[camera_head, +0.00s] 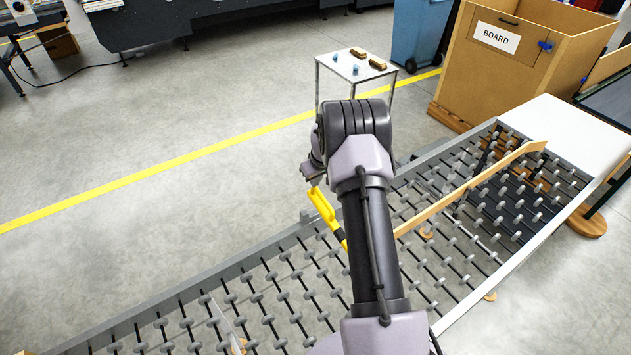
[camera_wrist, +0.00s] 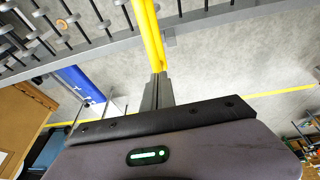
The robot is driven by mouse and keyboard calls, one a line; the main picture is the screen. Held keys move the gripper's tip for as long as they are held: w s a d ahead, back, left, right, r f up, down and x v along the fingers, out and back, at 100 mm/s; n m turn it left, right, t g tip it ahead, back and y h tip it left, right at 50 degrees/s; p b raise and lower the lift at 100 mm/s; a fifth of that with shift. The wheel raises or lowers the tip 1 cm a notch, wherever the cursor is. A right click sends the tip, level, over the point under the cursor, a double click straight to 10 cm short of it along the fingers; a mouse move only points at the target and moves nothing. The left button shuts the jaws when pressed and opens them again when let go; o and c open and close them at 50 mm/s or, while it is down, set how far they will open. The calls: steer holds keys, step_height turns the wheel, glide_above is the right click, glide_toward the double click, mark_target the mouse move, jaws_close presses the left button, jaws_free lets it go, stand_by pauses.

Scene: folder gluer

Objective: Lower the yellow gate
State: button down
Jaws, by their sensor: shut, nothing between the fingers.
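The yellow gate (camera_head: 322,206) shows in the head view as a yellow bar at the far rail of the roller conveyor (camera_head: 190,293). Its lower end is hidden behind my arm. I cannot tell its exact tilt. In the wrist view the yellow gate (camera_wrist: 148,32) runs from the top edge down to my fingertips. My gripper (camera_wrist: 158,78) is shut with nothing held, its tips right at the end of the gate; I cannot tell whether they touch. In the head view my gripper (camera_head: 312,176) is partly hidden by my wrist, just above the gate's upper end.
A wooden guide bar (camera_head: 475,185) lies diagonally over the rollers on the right. A small white table (camera_head: 355,66) with several small objects stands behind my arm. A cardboard-coloured bin marked BOARD (camera_head: 505,70) and a blue bin (camera_head: 420,30) stand beyond. The floor at left is clear.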

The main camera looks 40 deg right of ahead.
steer(key=shift+d+f, duration=0.1)
steer(key=shift+f, duration=0.35)
